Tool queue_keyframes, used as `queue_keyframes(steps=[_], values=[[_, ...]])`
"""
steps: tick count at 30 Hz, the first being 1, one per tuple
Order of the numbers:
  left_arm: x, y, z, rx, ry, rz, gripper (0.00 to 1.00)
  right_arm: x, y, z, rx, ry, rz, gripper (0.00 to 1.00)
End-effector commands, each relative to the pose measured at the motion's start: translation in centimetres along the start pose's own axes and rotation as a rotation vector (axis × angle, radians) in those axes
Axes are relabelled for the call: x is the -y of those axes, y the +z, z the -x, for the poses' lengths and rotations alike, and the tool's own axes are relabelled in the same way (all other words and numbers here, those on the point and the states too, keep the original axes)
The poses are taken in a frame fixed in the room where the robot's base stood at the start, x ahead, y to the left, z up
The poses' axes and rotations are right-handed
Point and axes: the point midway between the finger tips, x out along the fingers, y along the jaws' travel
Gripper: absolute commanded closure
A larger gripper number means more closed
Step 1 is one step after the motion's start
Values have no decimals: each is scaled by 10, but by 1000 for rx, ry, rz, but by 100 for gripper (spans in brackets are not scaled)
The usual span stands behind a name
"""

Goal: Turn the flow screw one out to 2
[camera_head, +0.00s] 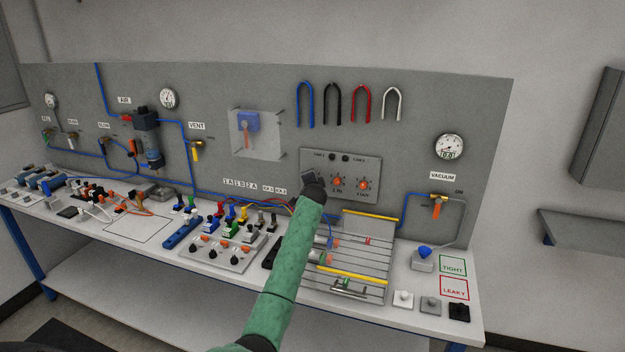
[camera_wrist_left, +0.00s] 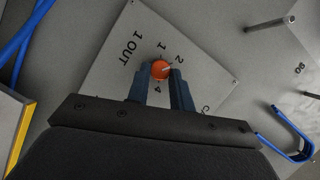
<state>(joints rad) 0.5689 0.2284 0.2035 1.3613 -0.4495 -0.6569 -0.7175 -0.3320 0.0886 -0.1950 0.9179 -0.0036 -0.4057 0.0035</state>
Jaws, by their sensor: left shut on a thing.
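The grey screw panel (camera_head: 340,161) is on the upright board. Two orange flow screws, one (camera_head: 337,183) and another (camera_head: 363,184), show on it to the right of my left gripper (camera_head: 309,178). In the left wrist view the orange flow screw one out (camera_wrist_left: 160,69) sits beside the "1 OUT" label, with numbers printed around it. My left gripper (camera_wrist_left: 160,84) is shut on this screw, a finger on each side. A small pale mark on the screw appears to point towards the 2. In the head view my wrist hides this screw. My right gripper is not in view.
Blue, black, red and white U-shaped pieces hang above the panel; the blue one (camera_head: 306,103) also shows in the left wrist view (camera_wrist_left: 290,133). A slotted rack (camera_head: 372,219) with yellow bars stands below right. Valves, plugs and tubing crowd the bench.

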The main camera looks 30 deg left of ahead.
Motion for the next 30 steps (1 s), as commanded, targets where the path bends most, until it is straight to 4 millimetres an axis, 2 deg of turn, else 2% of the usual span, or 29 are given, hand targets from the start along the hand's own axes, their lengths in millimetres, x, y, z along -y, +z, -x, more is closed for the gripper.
queue_keyframes(steps=[5, 20, 21, 24, 30], values=[[-1, 1, 0, 0, 20, 42, 100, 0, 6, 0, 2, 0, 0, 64], [-1, 2, 0, 0, 26, 58, 100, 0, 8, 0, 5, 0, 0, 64], [-1, 2, 0, 0, 26, 58, 74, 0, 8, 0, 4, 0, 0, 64], [-1, 2, 0, -1, 26, 58, 56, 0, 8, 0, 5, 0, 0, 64], [0, 1, 0, -1, 25, 58, 56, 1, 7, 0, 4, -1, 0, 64]])
